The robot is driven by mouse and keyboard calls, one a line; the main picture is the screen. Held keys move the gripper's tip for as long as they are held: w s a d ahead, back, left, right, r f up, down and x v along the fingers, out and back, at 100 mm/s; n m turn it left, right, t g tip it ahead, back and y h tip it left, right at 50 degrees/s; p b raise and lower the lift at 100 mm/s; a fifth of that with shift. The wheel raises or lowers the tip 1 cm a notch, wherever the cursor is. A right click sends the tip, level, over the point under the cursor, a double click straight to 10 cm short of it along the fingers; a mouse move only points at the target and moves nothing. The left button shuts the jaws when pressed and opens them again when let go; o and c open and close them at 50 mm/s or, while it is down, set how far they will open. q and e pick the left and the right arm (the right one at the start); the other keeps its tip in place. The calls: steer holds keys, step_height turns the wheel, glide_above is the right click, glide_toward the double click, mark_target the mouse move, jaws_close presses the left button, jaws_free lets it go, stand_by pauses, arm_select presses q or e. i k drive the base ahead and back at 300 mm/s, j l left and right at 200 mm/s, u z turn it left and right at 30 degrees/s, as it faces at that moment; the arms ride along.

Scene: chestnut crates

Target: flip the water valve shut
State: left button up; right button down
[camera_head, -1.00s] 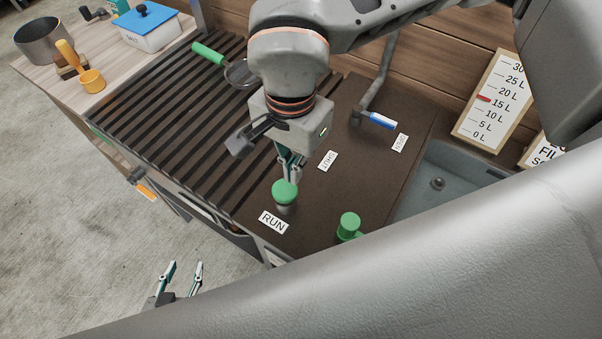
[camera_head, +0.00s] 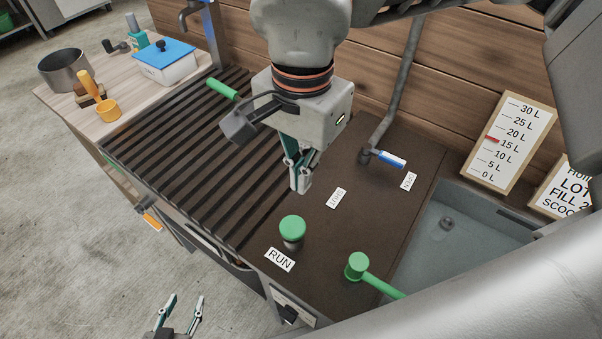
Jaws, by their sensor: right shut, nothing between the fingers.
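The water valve has a blue lever (camera_head: 390,160) with a white end, at the foot of a grey pipe (camera_head: 402,80) on the dark deck. The lever points right, on the side of the OPEN label (camera_head: 409,181). The SHUT label (camera_head: 336,198) lies left of it, nearer the front. My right gripper (camera_head: 301,186) is shut and empty, pointing down over the deck, left of the SHUT label and apart from the lever. My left gripper (camera_head: 186,299) is open and empty at the bottom left, in front of the bench over the floor.
A green push button (camera_head: 292,229) stands behind the RUN label (camera_head: 280,259). A green-handled part (camera_head: 357,266) lies right of it, partly hidden by my arm. A sink (camera_head: 450,245) is at the right, a level gauge board (camera_head: 508,140) behind it. Slats (camera_head: 180,150) fill the left.

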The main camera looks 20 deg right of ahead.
mark_target(367, 148)
steer(key=k+j, duration=0.2)
steer(key=k, duration=0.3)
steer(key=k+j, duration=0.2)
steer(key=k, duration=0.25)
